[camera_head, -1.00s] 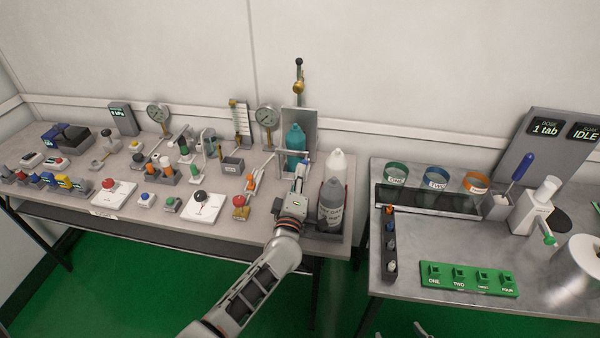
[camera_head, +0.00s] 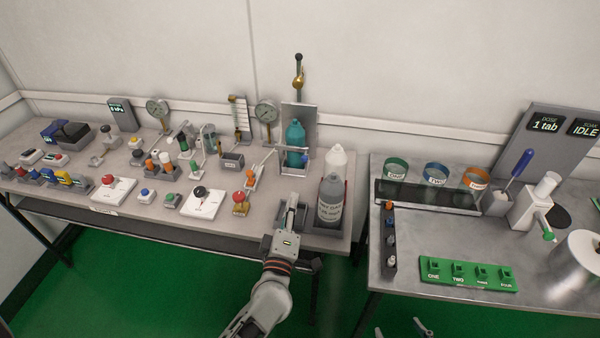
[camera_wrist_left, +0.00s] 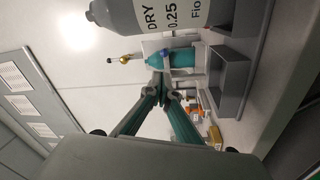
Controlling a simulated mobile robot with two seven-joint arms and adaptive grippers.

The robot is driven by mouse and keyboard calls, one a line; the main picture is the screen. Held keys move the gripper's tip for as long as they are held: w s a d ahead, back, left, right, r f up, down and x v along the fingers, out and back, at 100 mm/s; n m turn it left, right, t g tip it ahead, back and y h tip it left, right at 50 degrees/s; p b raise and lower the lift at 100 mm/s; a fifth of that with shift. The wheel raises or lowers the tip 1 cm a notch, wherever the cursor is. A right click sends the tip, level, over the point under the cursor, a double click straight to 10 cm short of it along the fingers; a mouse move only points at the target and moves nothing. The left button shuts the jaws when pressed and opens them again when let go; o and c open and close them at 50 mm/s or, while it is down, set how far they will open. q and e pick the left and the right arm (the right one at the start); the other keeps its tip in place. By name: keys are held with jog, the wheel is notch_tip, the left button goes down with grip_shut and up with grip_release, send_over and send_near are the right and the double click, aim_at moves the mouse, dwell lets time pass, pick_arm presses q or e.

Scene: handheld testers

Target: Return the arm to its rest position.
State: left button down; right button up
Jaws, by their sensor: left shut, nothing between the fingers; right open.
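My left arm reaches in from the bottom of the head view. Its gripper (camera_head: 292,203) is shut and empty, over the front right part of the left bench, left of the grey labelled bottle (camera_head: 330,200). In the left wrist view the fingers of my left gripper (camera_wrist_left: 160,84) meet at the tips. The grey bottle (camera_wrist_left: 165,14) shows large and close there, with the teal bottle (camera_wrist_left: 182,58) beyond the fingertips. At the bottom edge of the head view, the fingertips of my right gripper (camera_head: 400,330) show apart, low over the green floor.
The left bench (camera_head: 120,215) carries several switches, buttons and gauges. A teal bottle (camera_head: 295,140) stands in a metal holder behind my left gripper, and a white bottle (camera_head: 337,160) behind the grey one. The right bench (camera_head: 430,300) stands across a gap. Green floor lies open in front.

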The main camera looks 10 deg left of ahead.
pick_arm(q)
jog(key=s+a+f+m+g+h, duration=0.1)
jog(key=s+a+f+m+g, duration=0.3)
jog(key=s+f+m, duration=0.4)
jog(key=s+a+f+m+g+h, duration=0.1)
jog(key=s+a+f+m+g, duration=0.3)
jog(key=s, duration=1.2)
notch_tip(320, 180, down, 5)
jog(key=a+m, duration=0.2)
jog(key=m, duration=0.4)
jog(key=shift+a+g, duration=0.2)
jog(key=shift+g, duration=0.1)
jog(key=shift+w+r, duration=0.1)
jog(key=shift+r, duration=0.05)
